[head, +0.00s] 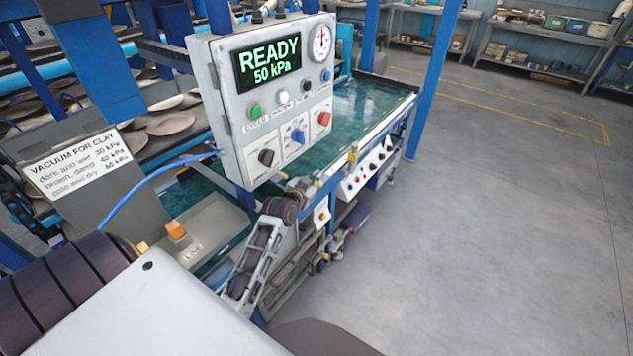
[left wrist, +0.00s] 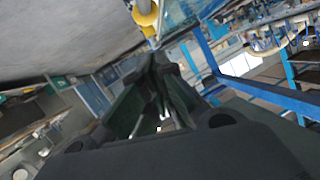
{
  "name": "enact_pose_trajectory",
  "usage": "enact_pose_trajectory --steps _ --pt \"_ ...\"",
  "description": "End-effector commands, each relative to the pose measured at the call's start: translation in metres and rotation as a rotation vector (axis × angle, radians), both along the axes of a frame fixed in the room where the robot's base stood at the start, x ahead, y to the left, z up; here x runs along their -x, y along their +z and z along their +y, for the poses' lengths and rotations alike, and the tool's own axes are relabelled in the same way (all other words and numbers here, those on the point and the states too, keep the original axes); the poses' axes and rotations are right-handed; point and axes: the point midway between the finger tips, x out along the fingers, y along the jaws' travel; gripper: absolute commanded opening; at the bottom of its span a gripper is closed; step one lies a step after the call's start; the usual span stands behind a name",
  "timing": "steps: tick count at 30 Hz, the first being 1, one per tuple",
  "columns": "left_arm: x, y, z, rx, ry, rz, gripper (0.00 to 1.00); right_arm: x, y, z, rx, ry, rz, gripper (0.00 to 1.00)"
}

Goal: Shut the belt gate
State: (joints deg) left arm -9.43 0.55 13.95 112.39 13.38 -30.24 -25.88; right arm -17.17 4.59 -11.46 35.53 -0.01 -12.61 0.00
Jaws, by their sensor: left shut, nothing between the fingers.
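The green belt surface (head: 365,105) runs behind the control box, with a pale rail (head: 392,122) along its floor side. I cannot clearly make out which part is the belt gate or how far it stands open. A small yellow post (head: 352,155) stands at the near end of the rail. My left gripper (head: 306,186) is below the control box, close to this end of the belt. In the left wrist view its dark fingers (left wrist: 155,88) are together and hold nothing. A yellow fitting (left wrist: 146,14) shows beyond the fingertips, apart from them. My right gripper is not in view.
The control box (head: 262,95) reads READY, 50 kPa, and hangs above my left gripper. A sign (head: 78,164) and an open grey tray (head: 208,228) are at left. A blue post (head: 434,75) stands beside the belt. The floor (head: 500,220) at right is clear.

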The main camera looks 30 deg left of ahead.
Motion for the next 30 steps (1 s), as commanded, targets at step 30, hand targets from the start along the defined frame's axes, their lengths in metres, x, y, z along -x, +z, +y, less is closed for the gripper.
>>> enact_pose_trajectory --steps 30 --pt "-0.029 -0.037 0.012 0.000 0.001 0.000 0.00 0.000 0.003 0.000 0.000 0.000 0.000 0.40"
